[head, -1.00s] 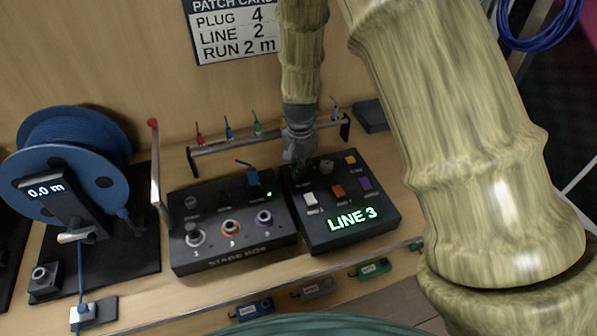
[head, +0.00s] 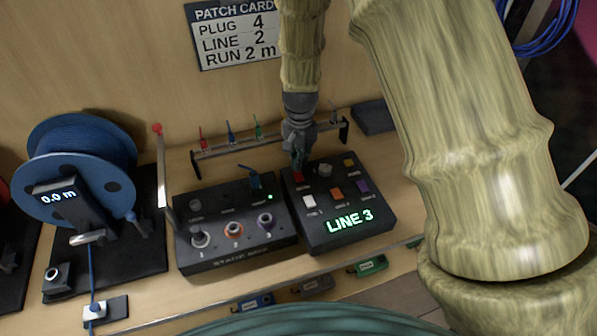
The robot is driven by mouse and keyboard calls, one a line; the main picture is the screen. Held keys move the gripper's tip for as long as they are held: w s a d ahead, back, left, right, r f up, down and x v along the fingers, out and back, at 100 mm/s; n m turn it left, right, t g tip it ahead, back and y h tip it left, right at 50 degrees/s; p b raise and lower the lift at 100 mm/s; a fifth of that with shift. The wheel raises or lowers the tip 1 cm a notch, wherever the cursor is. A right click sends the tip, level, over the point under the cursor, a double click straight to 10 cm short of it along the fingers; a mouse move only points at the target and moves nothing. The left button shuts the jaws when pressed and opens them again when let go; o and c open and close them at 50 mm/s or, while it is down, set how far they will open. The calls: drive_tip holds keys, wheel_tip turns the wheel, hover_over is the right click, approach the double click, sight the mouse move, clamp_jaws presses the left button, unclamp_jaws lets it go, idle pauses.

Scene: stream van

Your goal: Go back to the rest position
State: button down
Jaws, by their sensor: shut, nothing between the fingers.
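My gripper (head: 298,158) is at the end of my arm, which hangs down from the top of the head view. It is shut and empty. Its tip is over the back left part of the black box with the lit "LINE 3" display (head: 350,221), close to a red button (head: 298,176). I cannot tell whether the tip touches the box. The box also carries white, orange, purple and yellow buttons and a grey knob (head: 325,170).
The stage box (head: 235,255) with several sockets stands left of the line box. A rack (head: 205,154) of coloured plugs is behind. A blue cable reel (head: 70,170) reading 0.0 m stands left. The patch card (head: 236,35) hangs on the wall.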

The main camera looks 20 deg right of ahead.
drive_tip(key=shift+r+p, duration=0.3)
drive_tip(key=shift+r, duration=0.3)
